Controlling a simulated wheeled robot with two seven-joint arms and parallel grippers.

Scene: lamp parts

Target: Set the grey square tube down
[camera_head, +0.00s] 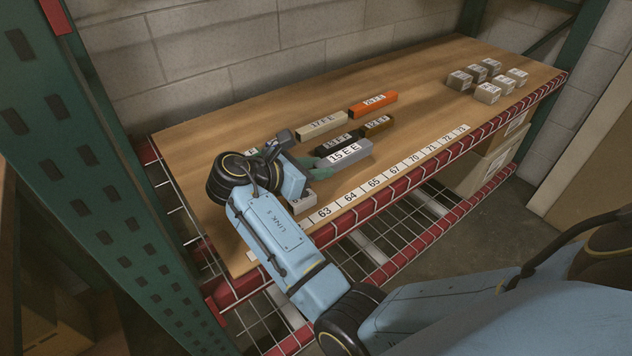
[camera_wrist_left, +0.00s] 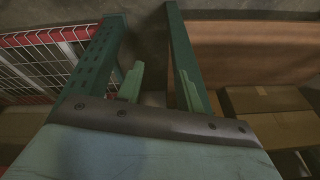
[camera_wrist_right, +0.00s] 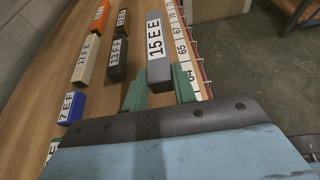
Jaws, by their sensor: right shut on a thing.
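The grey square tube (camera_head: 345,155), labelled "15 E E", is between the fingers of my right gripper (camera_head: 322,166). In the right wrist view the tube (camera_wrist_right: 158,55) points away from the gripper (camera_wrist_right: 160,85), and both green fingers are closed against its near end. It is over the wooden shelf top, close to the numbered strip at the front edge. I cannot tell whether its underside touches the wood. My left gripper (camera_wrist_left: 163,88) shows only in the left wrist view. Its fingers are apart with nothing between them, away from the tubes.
Beside the grey tube lie a black tube (camera_head: 337,142), a brown tube (camera_head: 378,125), a beige tube (camera_head: 321,124) and an orange tube (camera_head: 373,104). A blue tube (camera_wrist_right: 72,106) is further left. Several small boxes (camera_head: 487,93) stand at the right end.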

